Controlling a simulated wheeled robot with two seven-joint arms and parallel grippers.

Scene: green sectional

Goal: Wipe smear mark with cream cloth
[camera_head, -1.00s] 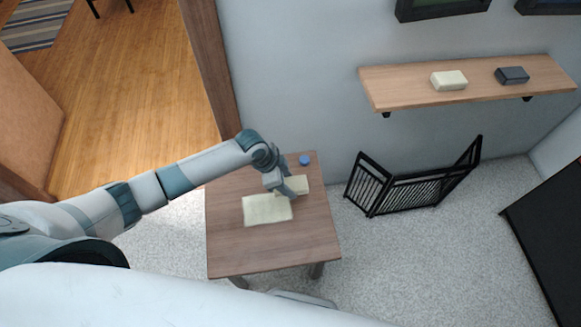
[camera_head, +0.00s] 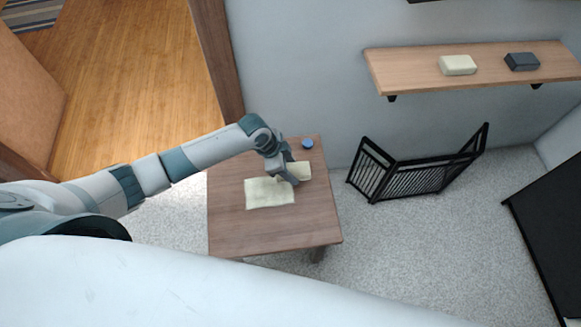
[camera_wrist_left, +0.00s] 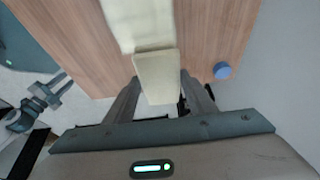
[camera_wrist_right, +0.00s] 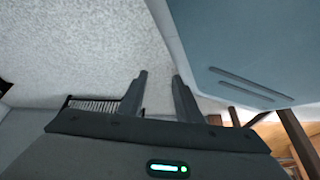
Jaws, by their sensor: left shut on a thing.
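A cream cloth (camera_head: 266,194) lies flat on the small wooden table (camera_head: 240,232). My left gripper (camera_head: 290,179) is low over the table at the cloth's right side, pointing down. In the left wrist view a cream piece (camera_wrist_left: 157,76) sits between the fingers of my left gripper (camera_wrist_left: 160,90), joining or touching the flat cream part (camera_wrist_left: 138,22) beyond; I cannot tell whether they are one piece. No smear mark can be made out. My right gripper (camera_wrist_right: 160,82) is open and empty over pale carpet in its own wrist view.
A blue round object (camera_head: 307,143) is at the table's back right. A wall shelf (camera_head: 415,73) holds a cream block (camera_head: 457,65) and a dark block (camera_head: 522,62). A black folding screen (camera_head: 415,175) stands on the carpet right of the table. The table's front is clear.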

